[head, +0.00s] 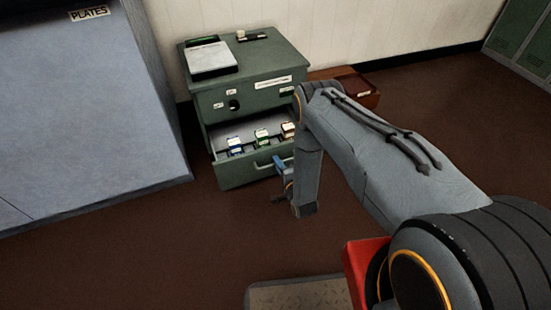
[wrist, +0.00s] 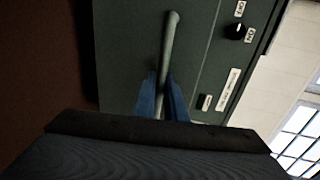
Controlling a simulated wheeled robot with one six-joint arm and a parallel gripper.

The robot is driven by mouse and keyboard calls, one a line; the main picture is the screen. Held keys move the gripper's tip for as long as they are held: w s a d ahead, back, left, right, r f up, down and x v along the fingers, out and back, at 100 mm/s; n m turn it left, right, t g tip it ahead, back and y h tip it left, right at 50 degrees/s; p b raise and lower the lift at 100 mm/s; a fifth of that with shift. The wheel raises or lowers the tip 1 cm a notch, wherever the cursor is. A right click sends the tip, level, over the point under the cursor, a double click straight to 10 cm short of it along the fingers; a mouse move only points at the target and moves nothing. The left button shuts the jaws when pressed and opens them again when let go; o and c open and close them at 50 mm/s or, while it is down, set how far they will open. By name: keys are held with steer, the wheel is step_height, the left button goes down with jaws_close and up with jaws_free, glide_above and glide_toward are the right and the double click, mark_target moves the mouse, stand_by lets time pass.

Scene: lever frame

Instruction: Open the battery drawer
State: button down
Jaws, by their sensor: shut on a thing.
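The battery drawer (head: 231,175) is the low drawer of a green cabinet (head: 253,73). It stands pulled out, and several small batteries or blocks with blue, green and brown colours (head: 262,138) show inside it. My gripper (head: 281,162) is at the right part of the drawer's front, partly hidden by my arm. In the wrist view, the blue fingers of my gripper (wrist: 162,98) are shut on the drawer handle (wrist: 169,45), a pale bar on the dark green front.
A white device (head: 211,58) and a small dark item (head: 252,36) lie on the cabinet top. A large blue-grey plates unit (head: 85,110) stands close on the left. A brown box (head: 357,88) is behind on the right. Floor (head: 170,240) in front is clear.

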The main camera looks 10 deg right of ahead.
stand_by(0.3)
steer(key=c, duration=2.1)
jaws_free()
steer(key=shift+p+v, duration=1)
steer(key=shift+v, duration=3)
steer(key=shift+w, duration=0.1)
